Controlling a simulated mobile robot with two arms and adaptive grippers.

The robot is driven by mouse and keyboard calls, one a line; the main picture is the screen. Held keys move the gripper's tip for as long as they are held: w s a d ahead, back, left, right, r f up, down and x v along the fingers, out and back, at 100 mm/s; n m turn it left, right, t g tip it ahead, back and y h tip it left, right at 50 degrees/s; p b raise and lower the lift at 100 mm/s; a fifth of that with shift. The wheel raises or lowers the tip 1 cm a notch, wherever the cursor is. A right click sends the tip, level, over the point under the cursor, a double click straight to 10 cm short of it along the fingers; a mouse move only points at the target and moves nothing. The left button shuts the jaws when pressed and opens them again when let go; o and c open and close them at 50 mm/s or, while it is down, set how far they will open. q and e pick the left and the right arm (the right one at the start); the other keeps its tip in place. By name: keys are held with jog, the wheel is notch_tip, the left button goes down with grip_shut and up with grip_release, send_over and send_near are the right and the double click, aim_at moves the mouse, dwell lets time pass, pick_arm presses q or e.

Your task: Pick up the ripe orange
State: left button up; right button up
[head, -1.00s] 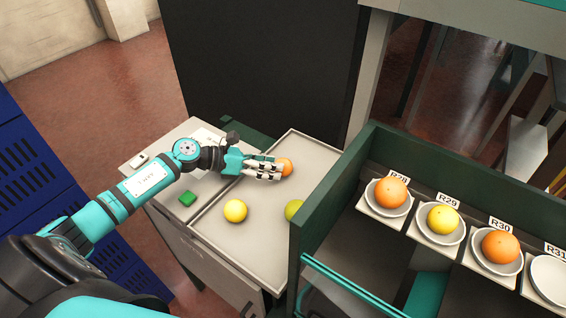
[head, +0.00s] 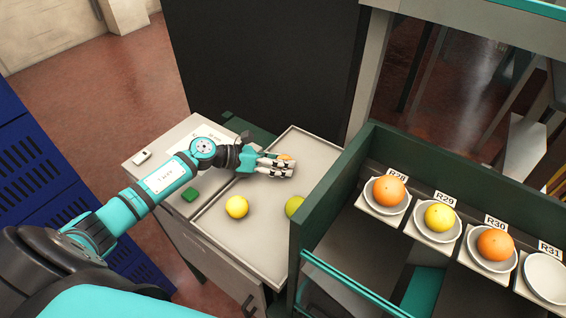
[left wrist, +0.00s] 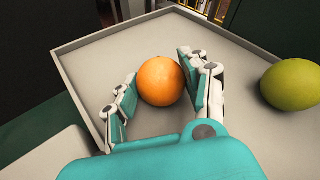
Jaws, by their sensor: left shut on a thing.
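The ripe orange (left wrist: 160,81) sits between the two fingers of my left gripper (left wrist: 157,68) in the left wrist view, over the grey tray (left wrist: 82,62). My left gripper is shut on it. In the head view the left gripper (head: 283,167) reaches over the tray from the left and hides most of the orange (head: 285,157). I cannot tell whether the orange still touches the tray. My right gripper is not in view.
A yellow fruit (head: 236,206) and a yellow-green fruit (head: 294,206) lie in the tray (head: 262,262). A green-walled rack (head: 455,165) on the right holds fruit on saucers labelled R28, R29 and R30. The R31 saucer (head: 547,278) is empty.

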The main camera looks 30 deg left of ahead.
aim_at(281, 158)
pick_arm(q)
jog(key=shift+r, duration=0.1)
jog(key=shift+r+b, duration=0.35)
jog(key=shift+r, duration=0.2)
notch_tip(281, 158, up, 2)
jog(key=shift+r+b, duration=0.1)
jog(key=shift+b, duration=0.45)
jog(key=s, duration=0.4)
jog(key=s+d+b, duration=0.1)
jog(key=s, duration=0.4)
jog(key=s+r+b, duration=0.1)
jog(key=s, duration=0.3)
jog(key=shift+s+d+r, duration=0.1)
jog(key=shift+s+d, duration=0.25)
jog(key=shift+d, duration=0.05)
jog(key=shift+s+d+r, duration=0.1)
jog(key=shift+s+r, duration=0.1)
jog(key=shift+s, duration=0.9)
jog(key=shift+d, duration=0.1)
jog(key=w+d+r+m, duration=0.1)
jog(key=d+r, duration=0.3)
jog(key=d, duration=0.2)
jog(key=shift+d+r+g+h, duration=0.25)
jog(key=shift+d+g+h, duration=0.05)
jog(key=shift+d, duration=0.05)
